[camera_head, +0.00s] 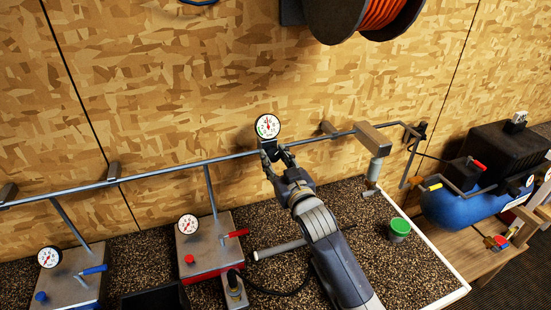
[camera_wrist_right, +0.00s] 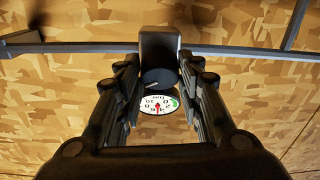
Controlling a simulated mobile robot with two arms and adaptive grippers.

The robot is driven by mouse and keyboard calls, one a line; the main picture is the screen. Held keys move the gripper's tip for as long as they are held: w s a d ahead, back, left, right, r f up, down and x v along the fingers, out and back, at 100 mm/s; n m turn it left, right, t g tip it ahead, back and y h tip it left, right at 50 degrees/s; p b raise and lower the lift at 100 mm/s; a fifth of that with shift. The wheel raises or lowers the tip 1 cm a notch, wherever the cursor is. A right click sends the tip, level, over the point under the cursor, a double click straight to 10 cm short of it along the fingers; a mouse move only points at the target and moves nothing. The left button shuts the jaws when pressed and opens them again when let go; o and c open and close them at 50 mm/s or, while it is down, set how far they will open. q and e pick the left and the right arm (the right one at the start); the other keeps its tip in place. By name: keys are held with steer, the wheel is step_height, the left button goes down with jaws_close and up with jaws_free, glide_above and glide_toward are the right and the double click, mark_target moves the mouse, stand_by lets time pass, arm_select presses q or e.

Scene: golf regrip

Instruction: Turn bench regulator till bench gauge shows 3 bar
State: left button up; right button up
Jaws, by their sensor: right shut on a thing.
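The bench gauge (camera_head: 267,126) is a round white dial with a green sector and a red needle. It sits at the pipe along the wall, and the needle points roughly up; I cannot read the exact value. It shows upside down in the right wrist view (camera_wrist_right: 160,105). The bench regulator (camera_wrist_right: 159,45) is a dark block on the pipe with a round black knob (camera_wrist_right: 159,80). My right gripper (camera_head: 275,158) is shut on this knob from below, with a finger on each side, also in the right wrist view (camera_wrist_right: 159,72). My left gripper is not in view.
Two metal boxes with gauges stand left, one with a red lever (camera_head: 235,234), one with a blue lever (camera_head: 93,269). A green-lidded can (camera_head: 399,228) stands right of my arm. A blue compressor tank (camera_head: 460,208) is at far right. An orange hose reel (camera_head: 350,15) hangs above.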

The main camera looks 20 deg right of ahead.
steer(key=n, duration=0.1)
steer(key=n+y+p, duration=0.1)
steer(key=shift+d+r+n, duration=0.15)
steer(key=shift+n, duration=0.25)
steer(key=n+g+y+p, duration=0.1)
steer(key=n+y, duration=0.1)
steer(key=n, duration=0.1)
steer(key=shift+w+d+n, duration=0.1)
steer(key=shift+d+n, duration=0.05)
steer(key=shift+n, duration=0.15)
steer(key=n+g+y, duration=0.1)
steer(key=n, duration=0.2)
steer(key=shift+d+p, duration=0.1)
steer(key=shift+p, duration=0.3)
steer(key=shift+r+n+g+y, duration=0.1)
steer(key=shift+n+g+y, duration=0.3)
steer(key=shift+n, duration=0.75)
steer(key=shift+n+g+y, duration=0.3)
steer(key=shift+n+g, duration=0.1)
steer(key=shift+n, duration=0.75)
steer(key=o, duration=1.1)
steer(key=shift+w, duration=0.1)
steer(key=shift+c, duration=0.2)
